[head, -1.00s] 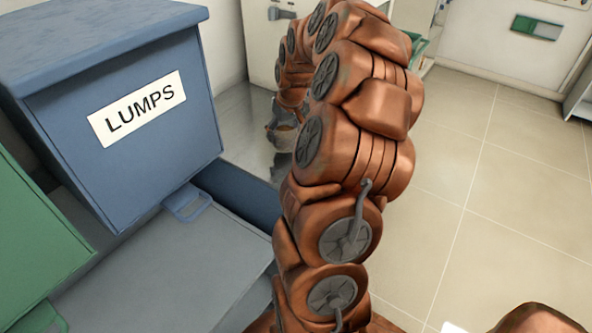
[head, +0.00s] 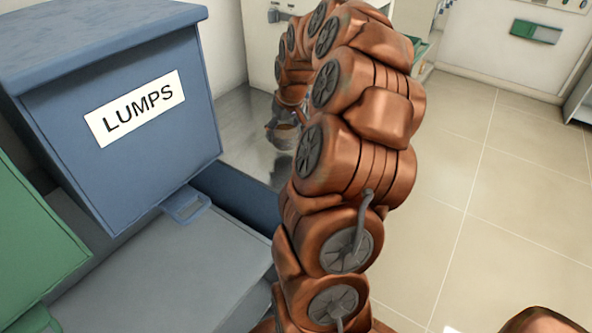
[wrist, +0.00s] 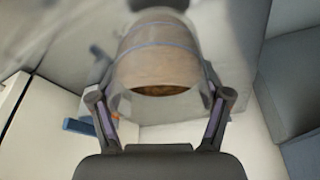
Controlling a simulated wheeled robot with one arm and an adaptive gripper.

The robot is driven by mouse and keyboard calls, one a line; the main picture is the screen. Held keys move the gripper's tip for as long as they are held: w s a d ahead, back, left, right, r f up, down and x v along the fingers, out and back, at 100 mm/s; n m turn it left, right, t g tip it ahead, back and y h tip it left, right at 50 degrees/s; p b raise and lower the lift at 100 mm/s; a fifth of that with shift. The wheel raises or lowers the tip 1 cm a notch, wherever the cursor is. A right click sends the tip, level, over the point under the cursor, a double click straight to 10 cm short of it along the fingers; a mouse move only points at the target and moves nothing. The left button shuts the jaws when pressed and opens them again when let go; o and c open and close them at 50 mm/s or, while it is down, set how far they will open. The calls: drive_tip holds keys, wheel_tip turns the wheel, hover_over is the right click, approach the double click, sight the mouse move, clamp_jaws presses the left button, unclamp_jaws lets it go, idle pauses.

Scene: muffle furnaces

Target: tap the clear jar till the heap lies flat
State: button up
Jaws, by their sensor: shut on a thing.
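The clear jar (wrist: 158,105) is between the two fingers of my gripper (wrist: 160,98) in the wrist view. My gripper is shut on it, one finger on each side. A brown heap (wrist: 160,66) shows through the jar wall, with a darker brown band at its edge. I cannot tell from this angle whether its top is level. In the head view the jar (head: 283,138) is small, low over or on the grey metal surface, partly hidden by my arm. I cannot tell whether its base touches that surface.
A blue bin labelled LUMPS (head: 120,120) stands at the left, with a green bin (head: 35,235) in front of it. The shiny grey worktop (head: 240,125) lies behind the blue bin. Tiled floor at the right is clear.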

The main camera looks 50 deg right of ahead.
sight(284, 140)
drive_tip(key=shift+r, duration=0.35)
drive_tip(key=shift+f, duration=0.1)
wheel_tip(284, 140, down, 5)
drive_tip(key=b, duration=0.3)
drive_tip(key=shift+r+p, duration=0.3)
drive_tip(key=shift+r, duration=0.15)
drive_tip(key=shift+c, duration=0.5)
drive_tip(key=o, duration=1.3)
